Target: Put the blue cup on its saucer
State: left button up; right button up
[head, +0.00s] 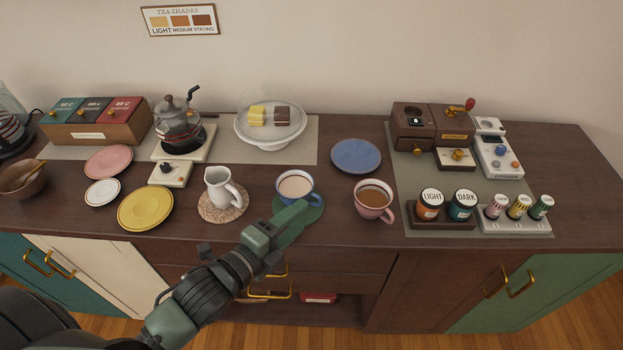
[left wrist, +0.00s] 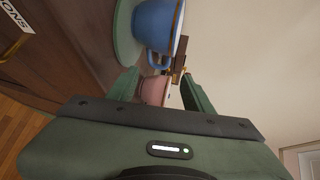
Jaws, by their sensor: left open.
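The blue cup (head: 296,187), filled with a pale drink, stands upright on a round green coaster (head: 313,213). The blue saucer (head: 356,155) lies empty behind and to its right. My left gripper (head: 299,212) reaches in from the front, its fingertips close by the cup's near side. In the left wrist view the gripper (left wrist: 160,76) is open, with the blue cup (left wrist: 157,24) just beyond the fingertips and its handle near the gap. I cannot tell whether a finger touches it. My right gripper is not in view.
A pink cup (head: 373,200) of brown drink stands close to the right. A white jug (head: 221,187) stands on a cork coaster to the left. Yellow (head: 146,207), pink (head: 108,161) and white (head: 102,192) saucers lie further left. The counter around the blue saucer is mostly clear.

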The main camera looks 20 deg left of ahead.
aim_at(301, 195)
pick_arm(q)
jog(key=shift+w+d+r, duration=0.1)
jog(key=shift+w+d, duration=0.1)
jog(key=shift+w, duration=0.25)
jog(key=shift+w+d+r, duration=0.1)
jog(key=shift+w+d, duration=0.05)
jog(key=shift+w, duration=0.3)
jog(key=shift+p+x, duration=0.45)
jog(key=shift+x, duration=0.45)
jog(key=x, duration=0.4)
jog(key=shift+w+a+f+p, duration=0.3)
jog(key=shift+w+f+p, duration=0.05)
grip_shut()
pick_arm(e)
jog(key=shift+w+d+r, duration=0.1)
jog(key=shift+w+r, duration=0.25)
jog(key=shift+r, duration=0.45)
